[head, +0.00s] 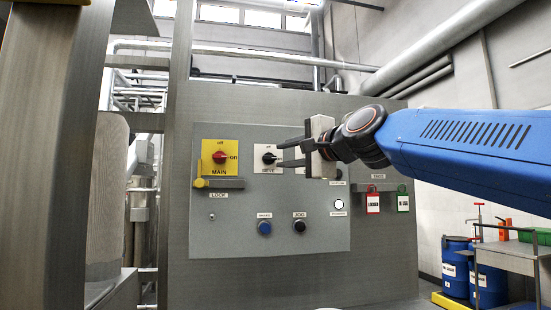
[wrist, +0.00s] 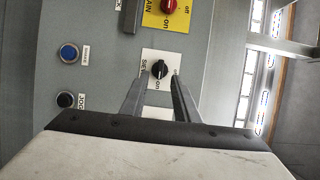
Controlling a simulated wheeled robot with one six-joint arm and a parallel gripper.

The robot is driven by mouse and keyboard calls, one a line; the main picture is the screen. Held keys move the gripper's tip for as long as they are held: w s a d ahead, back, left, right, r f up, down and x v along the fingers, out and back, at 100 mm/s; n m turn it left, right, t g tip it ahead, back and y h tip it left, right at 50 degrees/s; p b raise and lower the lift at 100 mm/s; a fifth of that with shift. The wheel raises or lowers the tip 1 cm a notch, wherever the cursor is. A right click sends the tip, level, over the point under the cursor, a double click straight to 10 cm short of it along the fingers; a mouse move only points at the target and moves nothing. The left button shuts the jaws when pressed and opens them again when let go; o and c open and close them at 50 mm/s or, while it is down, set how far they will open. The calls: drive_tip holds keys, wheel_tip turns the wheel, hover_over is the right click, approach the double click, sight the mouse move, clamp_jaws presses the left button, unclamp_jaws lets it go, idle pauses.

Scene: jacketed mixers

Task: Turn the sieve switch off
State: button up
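The sieve switch (head: 268,157) is a black knob on a white plate, right of the main switch. In the wrist view the sieve switch (wrist: 160,69) sits beside the label SIEVE, with "on" printed below it. Its handle looks lengthwise toward "on", but the small pointer mark is hard to read. My gripper (head: 279,155) is open and empty in front of the panel, its fingers reaching toward the knob from the right. In the wrist view my gripper (wrist: 158,75) has one fingertip on each side of the knob. Contact cannot be told.
A blue button (head: 264,228) and a black jog button (head: 300,227) are below. Red (head: 373,202) and green (head: 403,201) padlock tags hang at the right.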

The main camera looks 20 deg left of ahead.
sight(271, 158)
drive_tip(key=shift+x, duration=2.45)
clamp_jaws()
